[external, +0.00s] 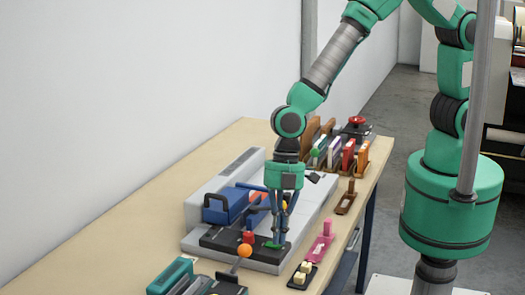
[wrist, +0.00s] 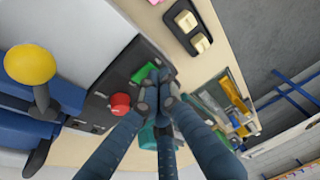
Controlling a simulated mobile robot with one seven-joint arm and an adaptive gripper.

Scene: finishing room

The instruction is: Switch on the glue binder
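The glue binder (external: 212,188) is a long pale grey machine on the table, with a blue clamp block (external: 225,206) and a dark control panel (external: 216,239) at its near end. The panel carries a red button (external: 248,237) and a green switch (external: 273,245). In the wrist view the red button (wrist: 120,103) and green switch (wrist: 143,76) sit on the dark panel (wrist: 106,88). My gripper (external: 278,238) points down at the panel beside the green switch. Its fingertips (wrist: 158,92) are bunched together, with nothing seen between them. They partly cover the switch; I cannot tell whether they touch it.
A lever with an orange ball (external: 245,250) stands just in front of the panel. Cream buttons on a dark base (external: 302,275) and a pink stamp-like item (external: 320,243) lie to the right. Books in a rack (external: 340,150) stand behind. Bare table lies left of the binder.

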